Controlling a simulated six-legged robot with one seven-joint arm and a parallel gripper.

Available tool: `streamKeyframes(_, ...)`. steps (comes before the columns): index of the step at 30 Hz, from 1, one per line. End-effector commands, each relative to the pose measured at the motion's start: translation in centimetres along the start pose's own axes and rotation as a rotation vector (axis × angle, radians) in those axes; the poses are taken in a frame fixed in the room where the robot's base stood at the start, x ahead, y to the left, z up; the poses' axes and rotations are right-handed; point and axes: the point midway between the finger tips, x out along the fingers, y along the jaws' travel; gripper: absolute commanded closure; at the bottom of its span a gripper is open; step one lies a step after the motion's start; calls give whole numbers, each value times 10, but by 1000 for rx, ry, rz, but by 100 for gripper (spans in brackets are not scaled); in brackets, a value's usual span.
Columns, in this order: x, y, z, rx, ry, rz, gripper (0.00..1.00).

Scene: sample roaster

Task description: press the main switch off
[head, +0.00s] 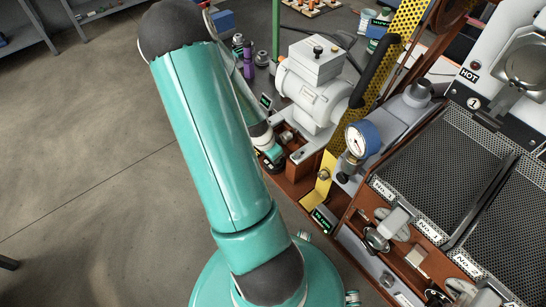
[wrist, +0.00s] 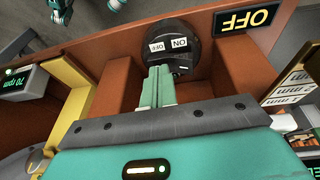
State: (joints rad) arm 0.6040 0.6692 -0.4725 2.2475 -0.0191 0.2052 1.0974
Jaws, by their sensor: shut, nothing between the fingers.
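The main switch (wrist: 180,50) is a black round piece on a brown panel in the wrist view. It carries two small white plates reading ON and OFF, upside down in the picture. A black sign (wrist: 248,17) with yellow letters OFF sits to its right. My gripper (wrist: 160,72) is shut and empty, its teal fingers pointing at the switch's lower left part. The tips overlap the switch's lower edge in the picture; I cannot tell whether they touch it.
A green 70 rpm display (wrist: 30,82) and a yellow bracket (wrist: 68,122) lie left of my fingers in the wrist view. In the head view a pressure gauge (head: 359,140), a white motor housing (head: 312,90) and perforated trays (head: 440,165) stand close by. The floor at left is open.

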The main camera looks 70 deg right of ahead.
Motion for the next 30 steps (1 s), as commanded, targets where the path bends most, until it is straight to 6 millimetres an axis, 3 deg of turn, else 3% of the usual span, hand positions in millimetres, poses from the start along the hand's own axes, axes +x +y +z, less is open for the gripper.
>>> streamKeyframes(16, -3, -18, -5, -1, 1, -1, 100)
streamKeyframes(30, -8, -18, -6, 0, 1, -2, 100)
